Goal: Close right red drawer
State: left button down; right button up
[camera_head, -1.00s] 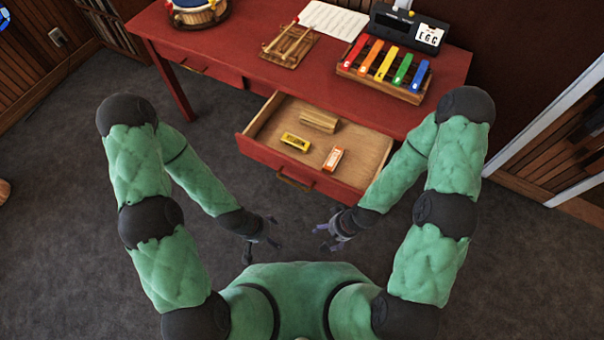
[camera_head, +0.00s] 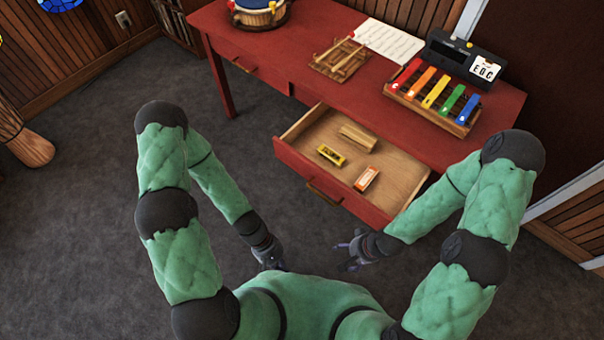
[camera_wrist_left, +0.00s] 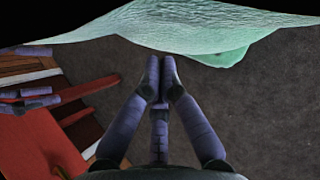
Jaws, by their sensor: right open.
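The right red drawer (camera_head: 358,199) is pulled out of the red desk (camera_head: 345,85) and shows its bare wood inside. Its front has a brass handle (camera_head: 324,193). My right gripper (camera_head: 346,257) is open and empty, in front of the drawer and apart from it. My left gripper (camera_head: 272,262) is low and left of the right one, also apart from the drawer. In the left wrist view its fingers (camera_wrist_left: 159,80) lie close together in line, and their opening is unclear. A red panel (camera_wrist_left: 38,145), likely the drawer front, shows at the left there.
The drawer holds a yellow box (camera_head: 331,155), an orange-and-white box (camera_head: 367,178) and a wooden block (camera_head: 358,137). A colourful xylophone (camera_head: 434,100) stands on the desk. The left drawer (camera_head: 245,68) is shut. Open carpet (camera_head: 90,200) lies left of my arms.

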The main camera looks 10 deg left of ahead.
pick_arm(q)
jog(key=d+r+n+h, duration=0.2)
jog(key=d+n+h, duration=0.2)
jog(key=n, duration=0.1)
jog(key=n+t+y+b, duration=0.1)
jog(key=n+t+b, duration=0.1)
jog(key=n+t, duration=1.65)
send_near(303, 165)
jog(key=shift+m+t, duration=0.55)
jog(key=shift+t, duration=0.1)
jog(key=b+x, duration=0.1)
jog(key=x, duration=0.1)
jog(key=f+b+x, duration=0.1)
jog(key=b+x, duration=0.2)
jog(key=x, duration=0.2)
jog(key=shift+s+d+f, duration=0.1)
jog(key=shift+d+f, duration=0.05)
jog(key=shift+f, duration=0.1)
